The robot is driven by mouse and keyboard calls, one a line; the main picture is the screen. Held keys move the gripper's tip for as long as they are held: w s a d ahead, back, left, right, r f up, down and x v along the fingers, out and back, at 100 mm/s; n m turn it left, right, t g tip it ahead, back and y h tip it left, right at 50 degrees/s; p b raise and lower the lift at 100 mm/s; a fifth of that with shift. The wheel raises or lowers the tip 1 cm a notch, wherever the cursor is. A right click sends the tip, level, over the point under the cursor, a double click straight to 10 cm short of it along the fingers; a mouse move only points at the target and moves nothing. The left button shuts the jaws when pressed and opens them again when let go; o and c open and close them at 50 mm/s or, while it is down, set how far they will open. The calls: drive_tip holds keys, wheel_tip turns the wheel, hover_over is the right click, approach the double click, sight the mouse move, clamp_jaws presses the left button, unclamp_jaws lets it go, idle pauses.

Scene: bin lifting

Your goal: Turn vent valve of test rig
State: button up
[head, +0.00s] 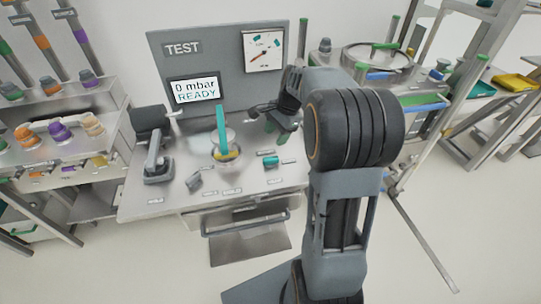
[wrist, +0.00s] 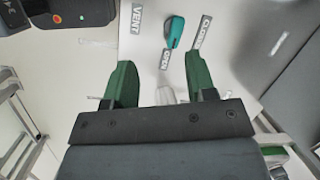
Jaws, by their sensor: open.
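In the head view a small teal handle (head: 270,161) sits on the bench top of the test rig (head: 217,57), right of a round fixture. My gripper (wrist: 161,68) is open and empty, with its two green fingers apart. The valve handle lies beyond the fingertips, apart from them. In the head view my gripper (head: 282,133) is above and behind the handle, partly hidden by my arm.
The rig's screen (head: 195,90) reads 0 mbar READY beside a dial gauge (head: 264,51). A tall teal lever (head: 221,130) rises from the round fixture. A grey clamp-like device (head: 157,160) stands at left. Racks flank the bench; open floor lies in front.

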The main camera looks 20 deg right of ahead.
sight(270, 158)
drive_tip(key=w+d+f+m+y, duration=0.1)
drive_tip(key=w+d+f+m, duration=0.2)
drive_tip(key=w+d+m, duration=0.15)
drive_tip(key=x, duration=0.4)
drive_tip(key=p+x, duration=0.1)
drive_tip(key=x, duration=0.4)
drive_tip(key=s+x, duration=0.1)
drive_tip(key=x, duration=0.3)
drive_tip(key=shift+w+d+f+p, duration=0.1)
drive_tip(key=shift+f+p, duration=0.2)
drive_tip(key=shift+f, duration=0.05)
drive_tip(key=c, duration=0.9)
